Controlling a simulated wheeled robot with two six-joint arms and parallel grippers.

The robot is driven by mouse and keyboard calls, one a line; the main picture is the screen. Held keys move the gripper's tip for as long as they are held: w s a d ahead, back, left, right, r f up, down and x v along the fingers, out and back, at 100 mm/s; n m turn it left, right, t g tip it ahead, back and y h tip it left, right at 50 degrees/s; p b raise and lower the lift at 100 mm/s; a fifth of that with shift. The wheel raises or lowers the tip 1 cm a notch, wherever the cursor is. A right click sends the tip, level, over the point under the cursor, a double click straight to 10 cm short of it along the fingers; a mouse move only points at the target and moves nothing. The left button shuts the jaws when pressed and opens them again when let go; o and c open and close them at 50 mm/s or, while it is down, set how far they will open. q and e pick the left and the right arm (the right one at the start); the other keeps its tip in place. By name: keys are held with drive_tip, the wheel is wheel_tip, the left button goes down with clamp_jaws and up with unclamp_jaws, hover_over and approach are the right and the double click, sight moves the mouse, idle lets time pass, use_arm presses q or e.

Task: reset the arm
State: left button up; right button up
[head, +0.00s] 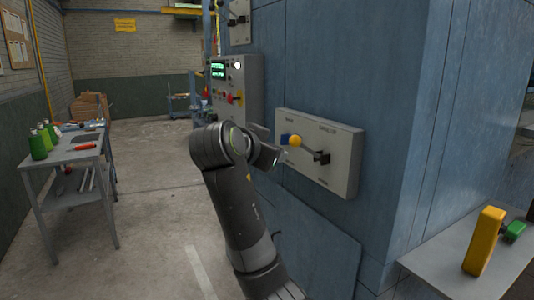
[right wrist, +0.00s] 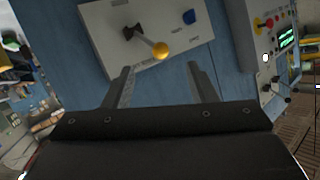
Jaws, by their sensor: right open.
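A light grey control box (head: 345,150) is mounted on the blue cabinet wall. It has a dark pivot and a short lever (head: 310,149) that points left and slightly up, ending in a yellow ball knob (head: 295,141). In the right wrist view the knob (right wrist: 160,50) shows just beyond the fingertips, about midway between them. A blue block (right wrist: 189,17) sits on the box near the knob. My right gripper (right wrist: 160,68) is open and empty, fingers apart, not touching the knob. In the head view this gripper (head: 274,147) is just left of the knob. My left gripper is not in view.
Another panel (head: 236,90) with green displays and coloured knobs is further back on the wall. A metal workbench (head: 70,155) with green bottles (head: 38,147) stands left. A grey shelf (head: 450,262) with a yellow block (head: 484,241) is at the lower right. Floor between is clear.

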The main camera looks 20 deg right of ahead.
idle(0.4)
drive_tip(key=w+d+f+n+y, duration=0.1)
drive_tip(key=w+f+n, duration=0.3)
drive_tip(key=f, duration=1)
drive_tip(key=w+d+f+n+y, duration=0.15)
drive_tip(key=w+f+n, duration=0.3)
drive_tip(key=f, duration=0.95)
drive_tip(key=s+d+f+n+g+y, duration=0.15)
drive_tip(key=s+f, duration=0.35)
drive_tip(key=f, duration=1)
drive_tip(key=s+f+n+g+y, duration=0.2)
drive_tip(key=s+f, duration=0.2)
drive_tip(key=f, duration=1.1)
drive_tip(key=s+f+n+g+y, duration=0.1)
drive_tip(key=s+f+g+y, duration=0.15)
drive_tip(key=s+f, duration=2.05)
drive_tip(key=s+f+g, duration=0.1)
drive_tip(key=s+f, duration=0.2)
drive_tip(key=s, duration=1.2)
drive_tip(key=s+f+g+y, duration=0.1)
drive_tip(key=s+f, duration=0.3)
drive_tip(key=s, duration=1.1)
drive_tip(key=shift+d+m, duration=0.3)
